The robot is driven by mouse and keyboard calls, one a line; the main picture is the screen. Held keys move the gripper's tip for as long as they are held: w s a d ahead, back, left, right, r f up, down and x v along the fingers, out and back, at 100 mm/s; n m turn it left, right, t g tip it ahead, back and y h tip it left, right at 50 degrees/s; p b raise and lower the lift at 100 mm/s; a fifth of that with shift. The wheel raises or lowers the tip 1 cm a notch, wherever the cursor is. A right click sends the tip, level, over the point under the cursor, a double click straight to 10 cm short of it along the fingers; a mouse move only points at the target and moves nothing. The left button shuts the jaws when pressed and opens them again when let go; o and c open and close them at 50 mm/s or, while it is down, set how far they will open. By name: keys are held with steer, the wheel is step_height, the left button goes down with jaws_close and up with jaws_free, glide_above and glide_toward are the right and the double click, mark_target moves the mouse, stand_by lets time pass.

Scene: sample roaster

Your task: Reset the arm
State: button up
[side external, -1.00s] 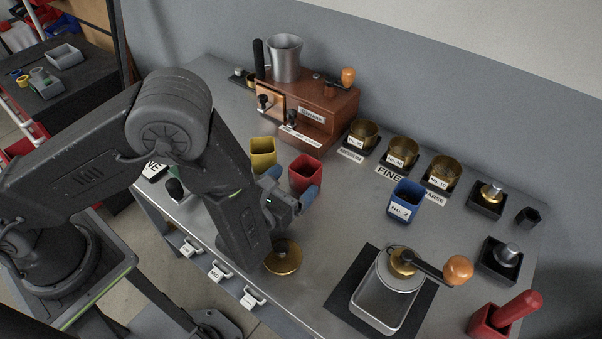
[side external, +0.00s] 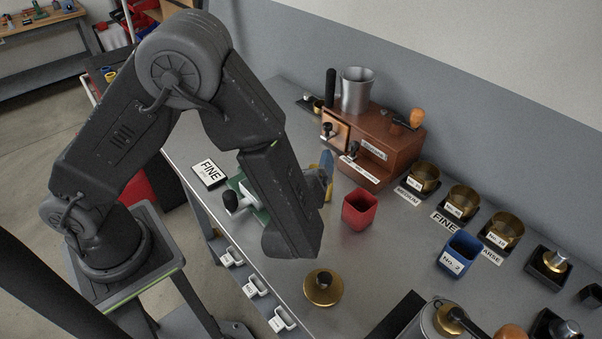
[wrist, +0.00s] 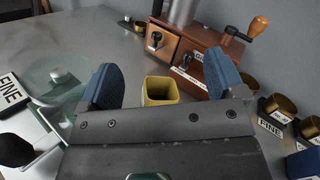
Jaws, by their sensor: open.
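My gripper (wrist: 163,82) shows in the wrist view with two blue finger pads spread wide apart and nothing held between them. A yellow cup (wrist: 160,91) stands on the bench beyond the gap between the fingers. In the side external view my gripper is mostly hidden behind my dark forearm; one blue fingertip (side external: 326,168) shows at its right edge. The red cup (side external: 360,210) stands just right of it. The yellow cup is almost wholly hidden there.
The wooden roaster (side external: 380,150) stands at the back. Brass cups (side external: 461,202) and a blue cup (side external: 461,254) are to the right. A brass lid (side external: 323,288) lies near the front edge. A FINE card (side external: 209,173) and a green-based device (side external: 240,195) are left. Bare bench lies between.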

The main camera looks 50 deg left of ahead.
steer(key=s+a+r+n+g+h, duration=0.1)
steer(key=s+a+r+n+g, duration=0.6)
steer(key=s+a+n+g, duration=0.8)
steer(key=s+d+r+n+t+h, duration=0.1)
steer(key=d+r+n+t+h, duration=0.4)
steer(key=d+r+n+h, duration=0.2)
steer(key=d+n+h, duration=0.2)
steer(key=d+h, duration=0.1)
steer(key=shift+s+r, duration=0.25)
steer(key=shift+r, duration=0.1)
